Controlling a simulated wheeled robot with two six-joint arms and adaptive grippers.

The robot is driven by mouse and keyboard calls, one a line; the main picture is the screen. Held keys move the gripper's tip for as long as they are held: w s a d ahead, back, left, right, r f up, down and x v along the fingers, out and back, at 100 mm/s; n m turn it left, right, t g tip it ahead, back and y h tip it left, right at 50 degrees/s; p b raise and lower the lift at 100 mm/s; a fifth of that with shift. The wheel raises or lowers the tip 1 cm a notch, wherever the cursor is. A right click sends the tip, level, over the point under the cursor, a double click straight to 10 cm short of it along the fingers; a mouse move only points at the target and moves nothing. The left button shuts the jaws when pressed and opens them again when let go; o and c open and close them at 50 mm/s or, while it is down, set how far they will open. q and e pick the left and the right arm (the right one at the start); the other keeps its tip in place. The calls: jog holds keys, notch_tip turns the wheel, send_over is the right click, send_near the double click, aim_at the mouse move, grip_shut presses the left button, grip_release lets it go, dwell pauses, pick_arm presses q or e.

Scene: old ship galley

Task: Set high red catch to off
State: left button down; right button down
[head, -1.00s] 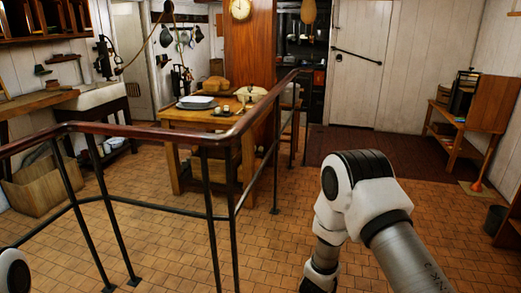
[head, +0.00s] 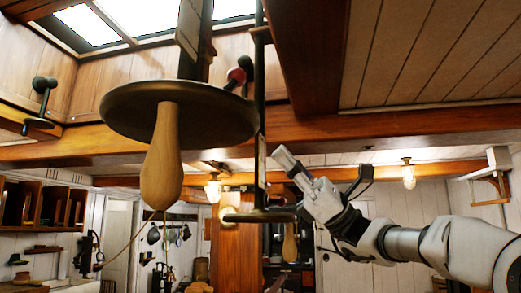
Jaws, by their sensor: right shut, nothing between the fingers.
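A small red knob (head: 236,75), probably the high red catch, shows just above the rim of a dark round disc, next to a dark ball (head: 246,64). The disc hides what lies below the knob, so I cannot tell its setting. My right gripper (head: 285,156) is raised from the right side, shut and empty, its fingers pointing up and left. In the picture it is below and right of the red knob, apart from it. My left gripper is not in view.
The dark disc (head: 205,121) has a wooden handle (head: 161,165) hanging below it. A dark vertical rod (head: 259,100) stands right of the disc. Ceiling beams (head: 400,119) cross overhead. Another dark knobbed lever (head: 44,84) is at the left. Lamps (head: 408,175) hang behind.

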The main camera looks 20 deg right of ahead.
jog(key=d+r+p+x, duration=0.1)
jog(key=p+x, duration=0.7)
jog(key=x, duration=0.4)
jog(key=shift+s+r, duration=0.15)
jog(key=shift+s, duration=0.3)
